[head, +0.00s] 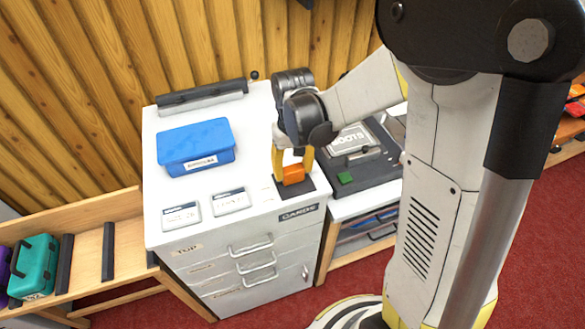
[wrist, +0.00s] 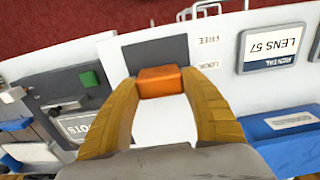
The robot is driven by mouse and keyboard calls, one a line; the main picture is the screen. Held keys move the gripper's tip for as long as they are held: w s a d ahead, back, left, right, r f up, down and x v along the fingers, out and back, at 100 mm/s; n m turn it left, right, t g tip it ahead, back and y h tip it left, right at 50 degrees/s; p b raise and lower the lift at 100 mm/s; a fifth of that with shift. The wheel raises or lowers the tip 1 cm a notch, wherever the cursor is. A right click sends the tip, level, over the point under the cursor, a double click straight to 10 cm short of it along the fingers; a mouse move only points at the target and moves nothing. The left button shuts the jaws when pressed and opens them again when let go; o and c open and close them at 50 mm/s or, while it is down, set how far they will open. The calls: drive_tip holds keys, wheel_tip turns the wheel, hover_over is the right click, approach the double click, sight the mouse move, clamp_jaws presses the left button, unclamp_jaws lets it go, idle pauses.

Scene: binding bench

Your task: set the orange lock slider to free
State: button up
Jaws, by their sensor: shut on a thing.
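The orange lock slider (head: 293,174) is a small block on a dark plate (head: 308,186) at the right front of the white cabinet top. In the wrist view the slider (wrist: 160,82) lies at the near end of the dark plate (wrist: 155,52), close to the LOCK label (wrist: 208,65). The FREE label (wrist: 208,40) is beside the plate's farther part, toward the drawer handles. My gripper (head: 293,160) reaches down from above with its yellow fingers on either side of the slider, shut on it. The fingers (wrist: 160,77) hide parts of the slider's sides.
A blue box (head: 196,148) and two label cards (head: 229,202) are to the left on the cabinet top (head: 255,125). A dark device with a green button (head: 345,178) stands close on the right. Drawer handles (head: 250,247) stick out in front. A black bar (head: 202,95) lies at the back.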

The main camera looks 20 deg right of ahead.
drive_tip(key=s, duration=0.4)
drive_tip(key=shift+s, duration=0.2)
drive_tip(key=o, duration=1.4)
wheel_tip(320, 180, up, 12)
